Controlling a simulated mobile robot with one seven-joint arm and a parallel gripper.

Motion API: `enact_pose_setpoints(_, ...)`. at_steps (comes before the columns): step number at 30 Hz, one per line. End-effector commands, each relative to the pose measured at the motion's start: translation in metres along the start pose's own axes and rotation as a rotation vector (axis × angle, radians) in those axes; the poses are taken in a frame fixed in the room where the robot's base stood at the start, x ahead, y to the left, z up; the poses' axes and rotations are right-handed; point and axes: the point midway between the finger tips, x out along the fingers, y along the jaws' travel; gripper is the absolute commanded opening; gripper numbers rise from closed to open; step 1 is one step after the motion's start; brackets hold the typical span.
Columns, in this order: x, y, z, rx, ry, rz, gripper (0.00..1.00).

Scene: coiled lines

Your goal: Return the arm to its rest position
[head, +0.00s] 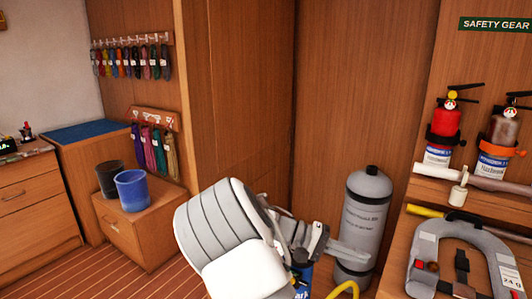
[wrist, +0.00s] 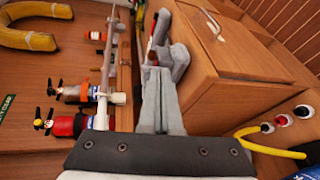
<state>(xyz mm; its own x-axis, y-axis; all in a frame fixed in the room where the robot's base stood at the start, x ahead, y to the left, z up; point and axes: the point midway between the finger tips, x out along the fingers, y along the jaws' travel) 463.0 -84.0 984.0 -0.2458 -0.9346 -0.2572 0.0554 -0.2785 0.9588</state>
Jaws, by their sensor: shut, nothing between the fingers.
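My arm shows in the head view as a thick white and grey link at the lower middle. My gripper (head: 362,256) reaches right from it, in front of the lower part of a grey cylinder (head: 363,215). In the wrist view my gripper (wrist: 161,72) has its two grey fingers together, with nothing between them. They point away from the dark palm edge, toward a grey shape (wrist: 175,62) beyond the tips. I cannot tell how near the fingertips are to it.
Fire extinguishers (head: 445,125) stand on a shelf at right, above a grey horseshoe-shaped float (head: 425,250). A blue bucket (head: 133,190) and a black one (head: 109,179) sit on a wooden box (head: 140,235) at left. Coiled lines (head: 130,62) hang behind. Striped floor (head: 45,270) is clear at lower left.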

Motion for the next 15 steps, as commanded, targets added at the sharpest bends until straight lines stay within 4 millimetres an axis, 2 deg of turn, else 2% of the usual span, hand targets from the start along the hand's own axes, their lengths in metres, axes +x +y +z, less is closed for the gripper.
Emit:
enact_pose_setpoints(1,0.006,0.007,0.009,-0.01,-0.017,-0.079,0.0)
enact_pose_setpoints(7,0.016,0.016,0.042,-0.051,-0.039,-0.365,0.0)
enact_pose_setpoints(15,0.008,0.036,0.087,-0.066,0.007,-0.711,0.0)
